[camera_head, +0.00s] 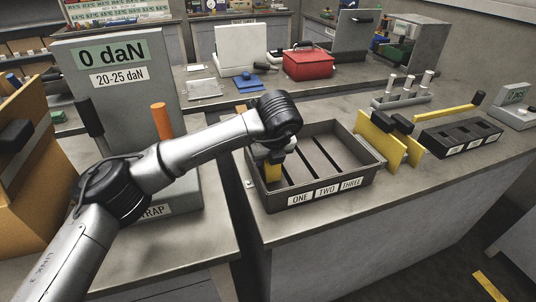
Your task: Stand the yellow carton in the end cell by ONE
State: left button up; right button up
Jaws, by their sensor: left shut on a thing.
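A dark tray (368,183) with cells split by dividers stands on the bench, labelled ONE, TWO and THREE on its front wall. The yellow carton (272,174) is upright in the left end cell, behind the ONE label. My left gripper (272,157) comes in from the left and reaches down over that cell. It is shut on the carton's upper part, and its fingers hide some of it. I cannot tell whether the carton touches the tray floor. My right gripper is not in view.
Yellow plates with black handles (385,140) stand right of the tray, near a black slotted block (461,137). A red box (307,65) sits behind. A grey machine reading 0 daN (117,80) stands at left.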

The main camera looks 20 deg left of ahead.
pick_arm(q)
jog(key=shift+f, duration=0.15)
jog(key=o, duration=1)
jog(key=shift+w+d, duration=0.2)
jog(key=shift+w, duration=0.05)
jog(key=shift+o, duration=0.2)
jog(key=shift+a, duration=0.1)
jog(key=shift+s+r, duration=0.1)
jog(key=shift+r, duration=0.15)
jog(key=shift+r, duration=0.3)
jog(key=p+v, duration=0.4)
jog(key=v, duration=0.9)
jog(key=shift+p, duration=0.3)
